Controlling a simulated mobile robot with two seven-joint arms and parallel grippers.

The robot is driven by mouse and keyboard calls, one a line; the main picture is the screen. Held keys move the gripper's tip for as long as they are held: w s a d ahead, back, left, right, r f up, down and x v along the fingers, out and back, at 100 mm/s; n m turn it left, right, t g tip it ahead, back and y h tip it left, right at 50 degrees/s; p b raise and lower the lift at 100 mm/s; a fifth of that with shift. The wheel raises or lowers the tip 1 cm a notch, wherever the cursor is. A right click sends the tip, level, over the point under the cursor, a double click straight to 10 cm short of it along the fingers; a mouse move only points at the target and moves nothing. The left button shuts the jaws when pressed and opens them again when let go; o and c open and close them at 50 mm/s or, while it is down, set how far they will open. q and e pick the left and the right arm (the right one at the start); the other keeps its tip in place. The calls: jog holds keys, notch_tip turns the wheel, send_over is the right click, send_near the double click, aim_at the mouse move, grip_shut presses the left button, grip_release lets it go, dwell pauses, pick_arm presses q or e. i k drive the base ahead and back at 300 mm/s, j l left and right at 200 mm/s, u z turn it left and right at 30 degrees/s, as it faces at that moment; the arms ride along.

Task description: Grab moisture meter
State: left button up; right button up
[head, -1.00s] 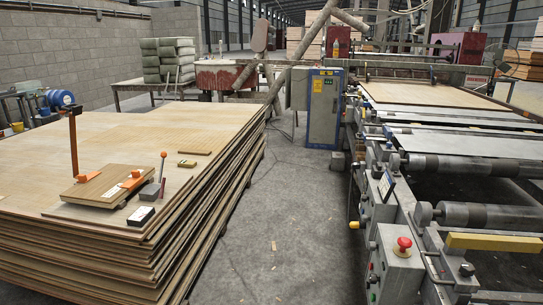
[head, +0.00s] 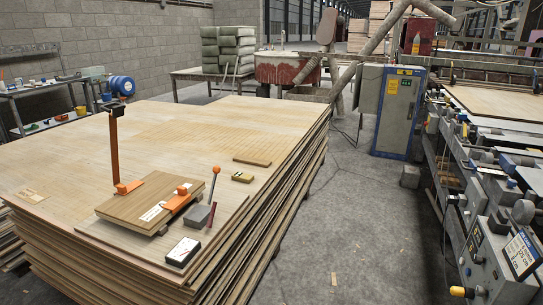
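Several small items lie on the near part of a tall veneer stack (head: 130,130) in the head view. A small yellow block with dark marks (head: 242,177) lies towards the stack's right side. A dark box with a white top face (head: 183,251) lies near the front right corner, on a thin board (head: 115,235). Either could be the moisture meter; I cannot tell which at this size. A grey block (head: 198,216) sits between them, beside an upright rod with an orange ball (head: 216,170). Neither of my grippers is in view.
A wooden block with orange clamps (head: 140,197) and a tall brown post (head: 114,150) stand left of these items. A flat wood piece (head: 252,160) lies behind. A concrete aisle (head: 330,225) separates the stack from the roller machine (head: 480,190) at right.

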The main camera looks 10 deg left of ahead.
aim_at(239, 176)
jog(key=i+z, duration=0.3)
jog(key=i, duration=1)
jog(key=i+l+u, duration=0.1)
jog(key=i+u, duration=0.15)
jog(key=u, duration=0.2)
jog(key=i+l+u, duration=0.15)
jog(key=u, duration=0.3)
jog(key=i+l+u, duration=0.2)
jog(key=u, duration=0.25)
jog(key=i+l+u, duration=0.15)
jog(key=l+u, duration=0.3)
jog(key=i+l+u, duration=0.1)
jog(key=l+u, duration=0.15)
jog(key=u, duration=0.2)
jog(key=l+u, duration=0.65)
jog(key=l, duration=0.15)
jog(key=l+u, duration=0.35)
jog(key=k+l, duration=0.05)
jog(key=l, duration=0.05)
